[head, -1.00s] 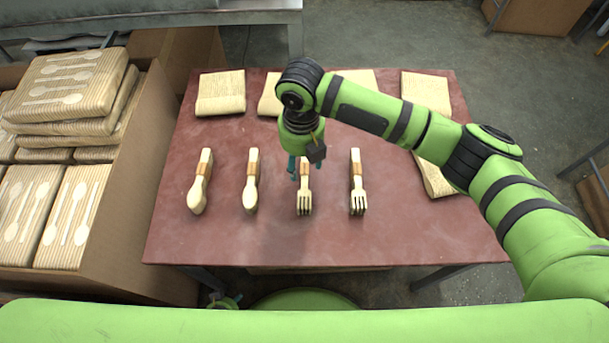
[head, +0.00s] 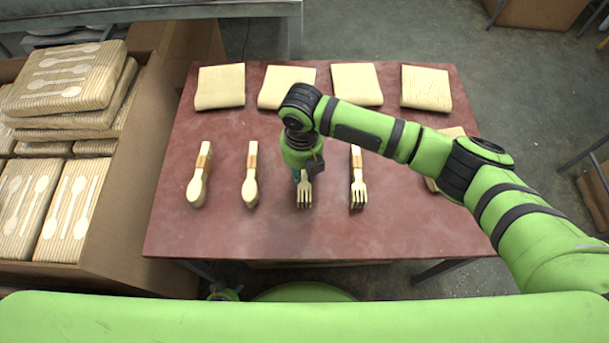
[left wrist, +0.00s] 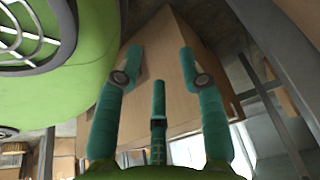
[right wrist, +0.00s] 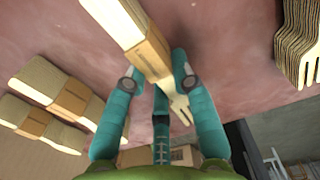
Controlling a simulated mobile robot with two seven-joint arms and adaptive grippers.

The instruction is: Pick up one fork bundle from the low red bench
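Two pale wooden fork bundles with brown paper bands lie on the low red bench (head: 240,225). The right-hand fork bundle (head: 357,190) is uncovered. The other fork bundle (head: 304,193) is partly hidden under my right gripper (head: 299,174), with its tines showing. In the right wrist view my right gripper (right wrist: 155,80) is open, its fingers spread to either side of this bundle's banded part (right wrist: 150,58); contact cannot be made out. My left gripper (left wrist: 160,65) is open and empty in the left wrist view, below the bench area, facing a cardboard box (left wrist: 175,40).
Two spoon bundles (head: 198,185) (head: 251,185) lie left of the forks. Several folded pale packs (head: 220,87) line the bench's back. A large carton (head: 135,200) of wrapped packs stands against the left side. The bench's front strip is clear.

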